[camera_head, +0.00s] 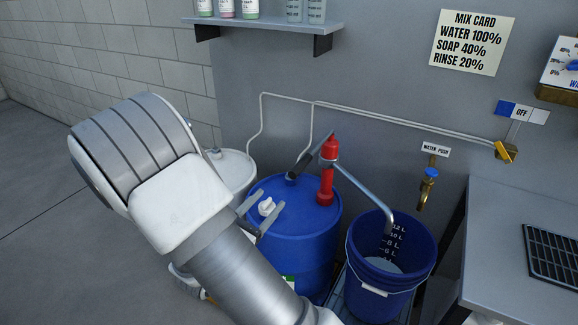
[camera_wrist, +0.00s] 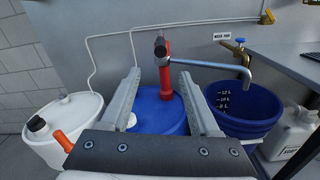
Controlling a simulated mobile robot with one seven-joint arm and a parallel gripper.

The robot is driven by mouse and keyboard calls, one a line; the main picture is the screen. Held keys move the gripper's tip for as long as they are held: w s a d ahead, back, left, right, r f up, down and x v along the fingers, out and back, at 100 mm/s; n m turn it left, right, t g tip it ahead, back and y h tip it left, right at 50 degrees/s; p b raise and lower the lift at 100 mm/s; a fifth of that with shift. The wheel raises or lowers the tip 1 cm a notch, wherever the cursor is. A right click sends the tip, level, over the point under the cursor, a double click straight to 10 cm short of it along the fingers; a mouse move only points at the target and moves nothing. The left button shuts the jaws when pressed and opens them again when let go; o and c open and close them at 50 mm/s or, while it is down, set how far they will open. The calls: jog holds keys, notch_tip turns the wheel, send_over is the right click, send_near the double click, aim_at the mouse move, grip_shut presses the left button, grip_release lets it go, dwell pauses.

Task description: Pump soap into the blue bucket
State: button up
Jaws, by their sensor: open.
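The blue bucket (camera_head: 405,290) stands right of the blue drum (camera_head: 300,255). Its inside shows litre marks and a pale liquid. A red hand pump (camera_head: 327,178) stands upright on the drum top, and its grey spout (camera_head: 365,188) reaches over the bucket. The pump's dark handle (camera_head: 303,160) slants down to the left. My gripper (camera_head: 262,212) is open and empty near the drum's left side, short of the pump. In the wrist view my gripper (camera_wrist: 158,82) points toward the red pump (camera_wrist: 165,78), with the bucket (camera_wrist: 238,108) to the right.
A white drum (camera_head: 235,172) stands behind at the left. A brass water tap (camera_head: 426,185) is on the wall above the bucket's right side. A grey bench (camera_head: 500,215) bounds the right. A shelf with bottles (camera_head: 270,22) hangs above. A white jug (camera_wrist: 288,135) sits beside the bucket.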

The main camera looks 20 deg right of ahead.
aim_at(300, 166)
jog(key=x, duration=1.7)
jog(key=shift+w+d, duration=0.1)
jog(key=shift+d, duration=0.1)
grip_shut()
dwell(0.7)
